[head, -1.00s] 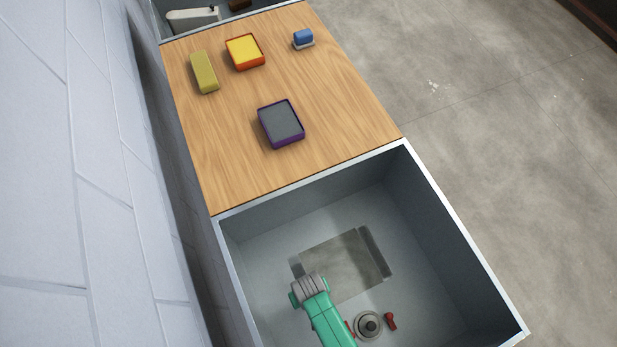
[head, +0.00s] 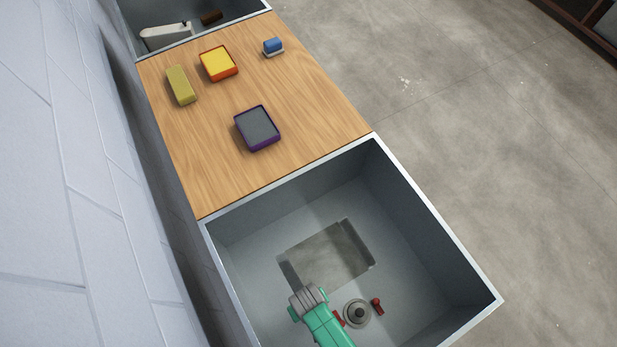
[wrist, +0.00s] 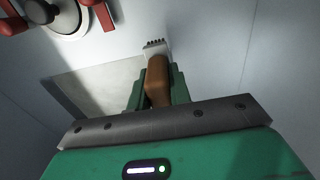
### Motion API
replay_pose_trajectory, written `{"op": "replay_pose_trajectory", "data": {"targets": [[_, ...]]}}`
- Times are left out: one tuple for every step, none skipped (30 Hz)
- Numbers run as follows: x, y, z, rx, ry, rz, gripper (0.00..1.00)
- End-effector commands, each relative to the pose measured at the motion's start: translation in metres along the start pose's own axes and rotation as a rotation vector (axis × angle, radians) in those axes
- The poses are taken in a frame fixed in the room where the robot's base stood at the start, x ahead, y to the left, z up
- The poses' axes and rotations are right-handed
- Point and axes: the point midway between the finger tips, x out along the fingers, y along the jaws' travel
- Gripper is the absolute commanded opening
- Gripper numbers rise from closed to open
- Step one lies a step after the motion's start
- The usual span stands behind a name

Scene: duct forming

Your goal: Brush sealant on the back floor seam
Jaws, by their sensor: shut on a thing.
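My gripper (head: 308,296) is inside the grey open box (head: 437,215), near the lower left edge of the grey metal sheet (head: 332,253) on the box floor. In the wrist view my gripper (wrist: 152,92) is shut on the brown handle of a brush (wrist: 158,80). The brush's pale head with a toothed-looking end points away from the fingers. I cannot tell whether it touches the floor. The sheet (wrist: 98,88) also shows there, left of the brush. No sealant can be made out, and I cannot single out the back floor seam.
A round grey device (head: 357,313) with red handles (head: 377,306) sits close right of my gripper. Box walls surround it. The wooden top (head: 205,130) behind holds a purple-rimmed tray (head: 257,128), a yellow-orange tray (head: 218,63), an olive block (head: 181,85) and a blue item (head: 273,46).

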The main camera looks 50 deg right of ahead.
Motion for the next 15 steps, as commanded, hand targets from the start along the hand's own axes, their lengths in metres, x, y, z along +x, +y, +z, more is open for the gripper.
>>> {"op": "replay_pose_trajectory", "data": {"targets": [[-0.010,0.000,0.000,0.000,0.000,0.000,0.00],[-0.012,0.000,0.000,0.000,0.000,0.000,0.00],[-0.016,0.000,0.000,0.000,-0.001,0.000,0.00],[-0.018,0.000,0.000,-0.001,0.000,0.000,0.00],[-0.021,0.000,0.000,-0.001,0.000,0.000,0.00],[-0.025,0.000,0.000,-0.001,0.000,0.000,0.00],[-0.028,0.000,0.000,-0.001,0.000,0.000,0.00],[-0.030,0.000,0.000,-0.001,0.000,0.000,0.00],[-0.034,0.000,0.000,-0.001,0.000,0.000,0.00],[-0.036,0.000,0.000,-0.001,0.000,0.000,0.00],[-0.039,0.000,0.000,-0.001,0.000,0.000,0.00],[-0.043,0.000,0.000,-0.002,0.000,0.000,0.00],[-0.045,0.000,0.000,-0.002,0.000,0.000,0.00],[-0.047,-0.001,0.000,-0.002,0.000,0.000,0.00],[-0.049,-0.001,0.000,-0.002,0.000,0.000,0.00]]}}
